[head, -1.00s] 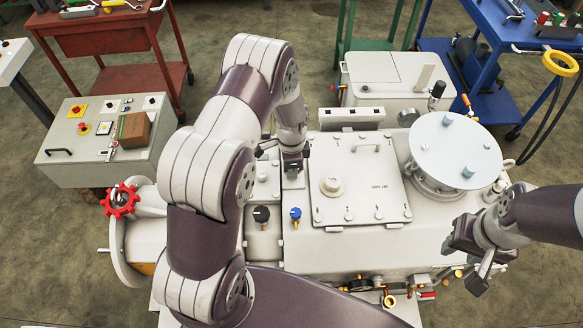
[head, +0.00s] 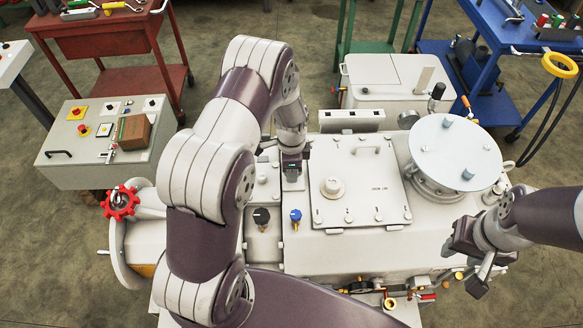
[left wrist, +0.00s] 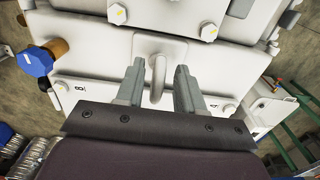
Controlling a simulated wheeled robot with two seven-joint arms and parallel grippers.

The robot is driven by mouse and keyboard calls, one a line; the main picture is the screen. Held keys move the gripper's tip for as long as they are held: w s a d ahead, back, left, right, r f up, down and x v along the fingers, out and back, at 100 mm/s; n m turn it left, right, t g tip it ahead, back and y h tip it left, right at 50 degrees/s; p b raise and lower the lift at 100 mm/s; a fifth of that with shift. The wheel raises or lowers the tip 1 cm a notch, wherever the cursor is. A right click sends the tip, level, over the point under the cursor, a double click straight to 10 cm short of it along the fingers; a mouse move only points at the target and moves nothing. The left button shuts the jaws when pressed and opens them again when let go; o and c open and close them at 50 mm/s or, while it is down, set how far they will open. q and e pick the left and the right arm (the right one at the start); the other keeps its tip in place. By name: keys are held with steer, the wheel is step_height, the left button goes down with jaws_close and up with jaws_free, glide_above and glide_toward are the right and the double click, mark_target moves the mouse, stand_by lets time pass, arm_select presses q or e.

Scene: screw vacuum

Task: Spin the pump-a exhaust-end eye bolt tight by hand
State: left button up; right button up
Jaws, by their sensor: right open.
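The eye bolt (left wrist: 156,78) stands up from the pale pump housing in the left wrist view, its ring seen nearly edge-on. My left gripper (left wrist: 158,82) is open, one finger on each side of the ring, with a visible gap on both sides. In the head view my left gripper (head: 292,172) points down at the pump top, left of the large flat cover plate (head: 357,188); the eye bolt is hidden there. My right gripper (head: 484,270) is open and empty at the right front of the pump.
A round pale disc (head: 455,150) stands on the pump's right part. A blue-capped fitting (head: 296,215) and a black knob (head: 261,216) sit in front of the left gripper. A red handwheel (head: 120,203) and control box (head: 105,150) are at left.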

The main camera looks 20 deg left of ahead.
arm_select(q)
step_height(320, 180, up, 13)
steer(key=b, duration=0.2)
steer(key=shift+f, duration=0.15)
stand_by(0.4)
steer(key=s+d+r+n+t, duration=0.1)
steer(key=s+d+n, duration=0.2)
steer(key=s+n, duration=1)
steer(key=shift+s+d+r, duration=0.15)
steer(key=shift+s+r, duration=0.25)
steer(key=shift+s, duration=0.45)
steer(key=shift+s, duration=0.2)
steer(key=shift+w, duration=0.15)
